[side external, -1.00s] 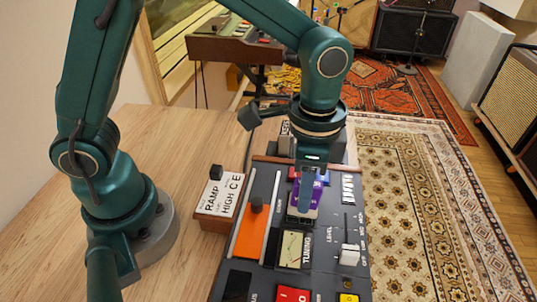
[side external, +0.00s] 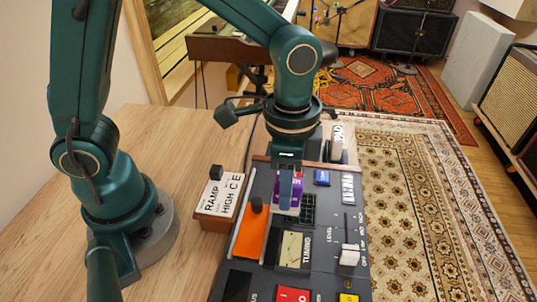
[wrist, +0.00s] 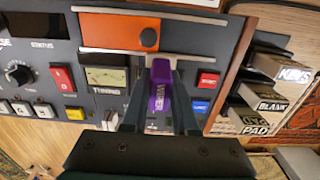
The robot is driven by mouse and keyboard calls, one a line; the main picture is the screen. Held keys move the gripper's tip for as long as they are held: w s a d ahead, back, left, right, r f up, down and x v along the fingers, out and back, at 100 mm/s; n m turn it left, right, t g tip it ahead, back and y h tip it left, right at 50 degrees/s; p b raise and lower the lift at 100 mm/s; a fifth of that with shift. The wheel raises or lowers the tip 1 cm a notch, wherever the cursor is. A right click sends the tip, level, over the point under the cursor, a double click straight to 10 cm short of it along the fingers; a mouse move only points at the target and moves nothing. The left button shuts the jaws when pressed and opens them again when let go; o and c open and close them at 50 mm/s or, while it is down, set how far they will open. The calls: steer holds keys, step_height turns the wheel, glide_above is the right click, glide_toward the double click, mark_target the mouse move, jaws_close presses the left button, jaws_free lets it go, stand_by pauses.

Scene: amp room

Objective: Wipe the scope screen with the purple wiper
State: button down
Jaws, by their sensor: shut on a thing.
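The purple wiper (side external: 285,197), with white lettering, is between the fingers of my gripper (side external: 288,180), which is shut on it. In the wrist view the wiper (wrist: 161,92) stands between the two dark fingertips (wrist: 161,75). The scope screen (side external: 308,209) is a dark gridded square on the console. The wiper is over its left part and hides some of it; I cannot tell whether the wiper's lower edge touches the glass. In the wrist view the screen is mostly hidden behind the wiper and gripper.
On the console are an orange slot with a dark knob (side external: 256,205), a tuning meter (side external: 294,249), a blue button (side external: 322,177), a red button (side external: 292,295) and a white-capped level slider (side external: 349,255). Labelled blocks (side external: 218,196) sit at left; others (wrist: 255,118) sit beyond the console's end.

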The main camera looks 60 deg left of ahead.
steer(key=shift+s+r, duration=0.1)
steer(key=shift+r, duration=4)
